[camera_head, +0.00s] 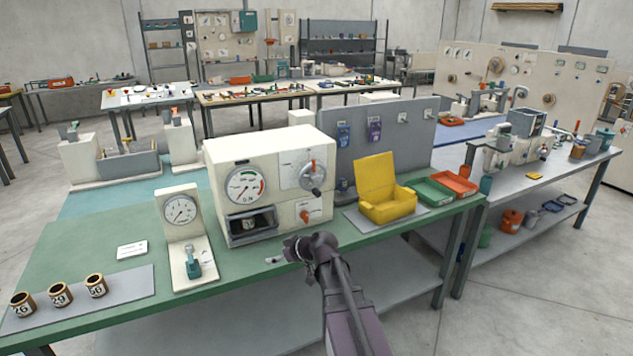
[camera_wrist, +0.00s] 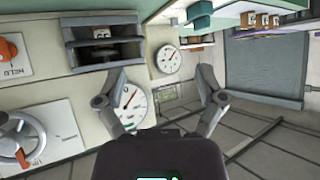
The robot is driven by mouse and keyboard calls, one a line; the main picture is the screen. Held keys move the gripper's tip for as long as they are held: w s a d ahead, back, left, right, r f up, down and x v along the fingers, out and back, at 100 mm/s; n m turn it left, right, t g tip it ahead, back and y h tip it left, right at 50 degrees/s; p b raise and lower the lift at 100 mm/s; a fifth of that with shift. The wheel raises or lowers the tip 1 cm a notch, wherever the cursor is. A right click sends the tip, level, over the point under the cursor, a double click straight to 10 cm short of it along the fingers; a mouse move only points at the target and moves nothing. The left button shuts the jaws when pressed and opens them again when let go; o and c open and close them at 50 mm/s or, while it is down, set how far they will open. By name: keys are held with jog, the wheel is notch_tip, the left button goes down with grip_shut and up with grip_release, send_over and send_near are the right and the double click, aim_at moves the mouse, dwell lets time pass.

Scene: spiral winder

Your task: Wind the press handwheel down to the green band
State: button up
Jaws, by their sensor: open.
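The press is a cream box (camera_head: 270,150) on the green bench. Its round dial (camera_head: 246,184) has a green band and a red band; the needle's exact place is too small to read. The handwheel also shows at the left edge of the wrist view (camera_wrist: 22,140), and the dial (camera_wrist: 130,101) shows partly behind my left finger. My gripper (camera_head: 284,254) is open and empty, in front of the press near the bench edge, below the handwheel and apart from it. Its fingers flank the wrist view (camera_wrist: 160,72).
An orange lever (camera_head: 305,215) sits below the handwheel, and an open bay (camera_head: 252,222) holds a numbered cup. A separate gauge stand (camera_head: 181,210) with a teal lever is to the left. A yellow open box (camera_head: 388,203) stands to the right. Several numbered cups (camera_head: 60,294) sit front left.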

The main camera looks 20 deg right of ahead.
jog(key=w+d+r+t+h, duration=0.1)
jog(key=w+d+r+t, duration=0.45)
jog(key=d, duration=0.45)
jog(key=m+t+h, duration=0.2)
jog(key=t+h, duration=0.1)
jog(key=h, duration=0.2)
send_near(317, 180)
jog(key=s, duration=0.3)
jog(key=shift+s+d+f, duration=0.15)
jog(key=shift+d, duration=0.05)
jog(key=w, duration=1.3)
jog(key=shift+w+a, duration=0.3)
jog(key=shift+w, duration=0.1)
